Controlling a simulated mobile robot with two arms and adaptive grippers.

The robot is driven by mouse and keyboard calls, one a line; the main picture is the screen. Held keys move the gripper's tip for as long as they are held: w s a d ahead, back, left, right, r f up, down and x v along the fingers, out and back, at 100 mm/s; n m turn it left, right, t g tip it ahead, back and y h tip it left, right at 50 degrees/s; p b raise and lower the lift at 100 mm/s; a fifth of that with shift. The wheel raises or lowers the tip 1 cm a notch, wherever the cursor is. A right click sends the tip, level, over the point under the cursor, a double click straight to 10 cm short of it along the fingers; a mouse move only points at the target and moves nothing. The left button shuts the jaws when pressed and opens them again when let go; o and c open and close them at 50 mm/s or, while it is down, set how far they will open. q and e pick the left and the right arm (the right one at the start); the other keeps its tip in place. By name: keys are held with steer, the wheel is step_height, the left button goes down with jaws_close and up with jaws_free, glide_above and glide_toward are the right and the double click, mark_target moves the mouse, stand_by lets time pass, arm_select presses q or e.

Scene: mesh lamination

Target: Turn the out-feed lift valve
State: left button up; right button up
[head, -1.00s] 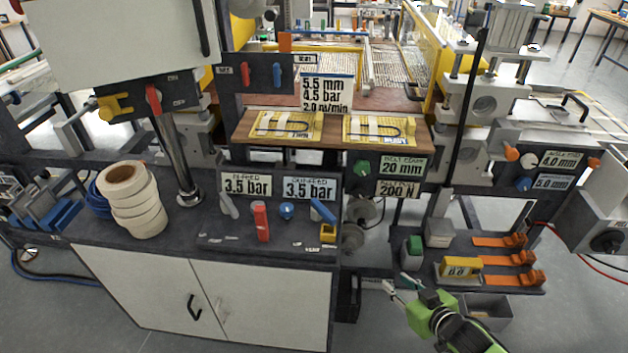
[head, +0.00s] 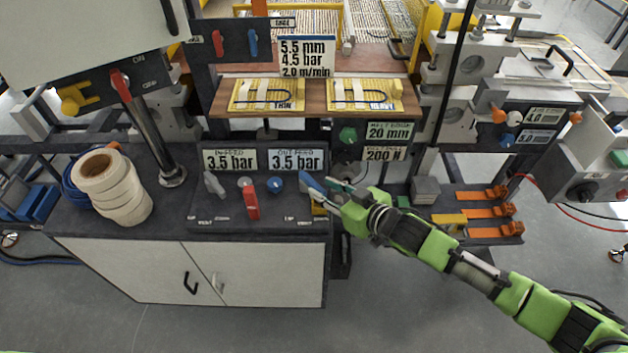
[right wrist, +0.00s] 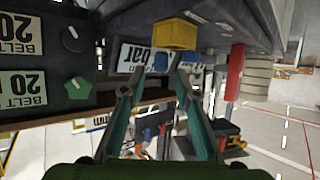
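The out-feed side of the dark valve panel has a blue lever (head: 308,188), a small blue knob (head: 277,185) and a yellow block (head: 319,208). My right gripper (head: 335,190) reaches in from the right, its fingertips close to the blue lever. In the right wrist view the two teal fingers of my right gripper (right wrist: 155,80) stand apart. A blue part (right wrist: 160,62) shows just past the fingertips, under the yellow block (right wrist: 175,33); whether the fingers touch the lever I cannot tell. My left gripper is out of view.
A red lever (head: 249,199) and a grey knob (head: 213,184) sit left on the same panel. Pressure signs (head: 296,160) stand behind. Tape rolls (head: 110,187) sit at the left. A wooden shelf (head: 313,105) overhangs the back. Orange clamps (head: 485,212) lie at the right.

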mark_target(316, 185)
steer(key=shift+x, duration=2.5)
jaws_close()
